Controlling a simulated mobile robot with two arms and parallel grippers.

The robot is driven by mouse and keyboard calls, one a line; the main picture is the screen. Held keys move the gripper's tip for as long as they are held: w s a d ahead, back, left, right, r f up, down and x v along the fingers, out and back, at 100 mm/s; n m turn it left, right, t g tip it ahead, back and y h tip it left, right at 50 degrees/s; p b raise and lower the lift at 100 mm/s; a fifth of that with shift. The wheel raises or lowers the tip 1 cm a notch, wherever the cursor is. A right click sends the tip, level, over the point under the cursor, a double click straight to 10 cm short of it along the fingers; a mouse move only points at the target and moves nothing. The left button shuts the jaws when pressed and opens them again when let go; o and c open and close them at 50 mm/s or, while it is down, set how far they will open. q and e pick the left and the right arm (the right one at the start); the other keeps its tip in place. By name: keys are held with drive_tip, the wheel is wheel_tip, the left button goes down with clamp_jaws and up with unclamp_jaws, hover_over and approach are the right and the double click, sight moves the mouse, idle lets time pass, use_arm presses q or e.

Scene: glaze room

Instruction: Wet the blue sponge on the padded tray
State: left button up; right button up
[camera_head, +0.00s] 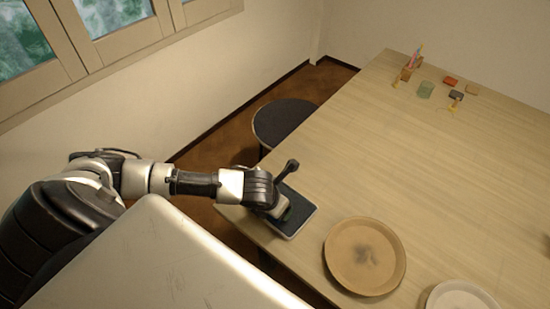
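The padded tray (302,213), dark with a pale rim, lies at the near left edge of the table. My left gripper (284,192) is over the tray, turned sideways. One dark finger sticks up above the tray's back edge, and the lower part of the gripper covers the tray's left side. I cannot make out a blue sponge; the gripper could be hiding it. Whether the gripper is open or holds something is unclear. My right gripper is not in view.
A brown round dish (340,245) with a dark central patch stands right of the tray, and a cream dish (437,295) is cut off at the bottom. The table's middle is clear. A black stool (283,120) stands beyond the left edge.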

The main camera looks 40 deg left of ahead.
use_arm(q)
drive_tip(key=shift+f, duration=0.15)
idle(0.3)
drive_tip(key=shift+f, duration=0.25)
drive_tip(key=shift+s+f, duration=0.1)
drive_tip(key=shift+f, duration=0.05)
idle(1.8)
wheel_tip(320, 180, up, 3)
drive_tip(key=p, duration=0.3)
drive_tip(key=shift+r+p, duration=0.6)
drive_tip(key=shift+r, duration=1.5)
